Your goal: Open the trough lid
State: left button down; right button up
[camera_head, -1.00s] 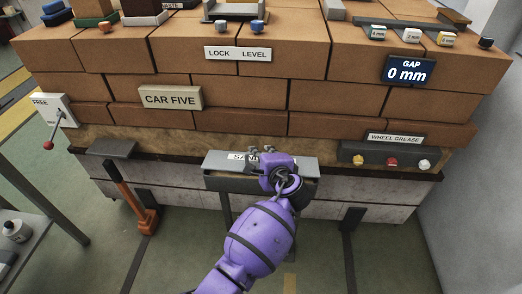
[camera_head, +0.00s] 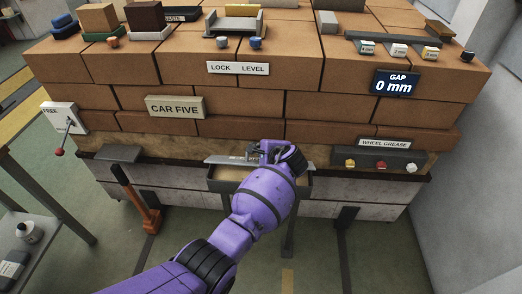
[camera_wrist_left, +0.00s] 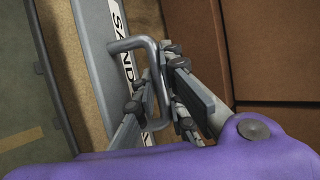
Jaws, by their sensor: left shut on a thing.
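The trough (camera_head: 302,187) is a dark grey box on the front of the brick stack, with tan sand (camera_head: 228,173) showing inside. Its grey lid (camera_head: 218,159) appears tilted up along the back edge, close to the bricks. In the left wrist view the lid (camera_wrist_left: 93,58) carries a white SAND label (camera_wrist_left: 121,45) and a bent grey bar handle (camera_wrist_left: 150,52). My left gripper (camera_head: 262,150) is at the lid, and in the left wrist view its fingers (camera_wrist_left: 158,100) are shut on the handle. My purple wrist hides the right part of the lid. My right gripper is not in view.
A lever (camera_head: 65,138) with a red knob is at the left and an orange-handled hammer (camera_head: 140,195) hangs beside the trough. A WHEEL GREASE panel (camera_head: 385,159) with several knobs is at the right. The floor in front is open.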

pick_arm(q)
jog(key=shift+d+r, duration=0.1)
jog(key=shift+r, duration=0.05)
jog(key=c, duration=1.9)
grip_release()
jog(key=shift+o, duration=0.4)
jog(key=v, duration=1.2)
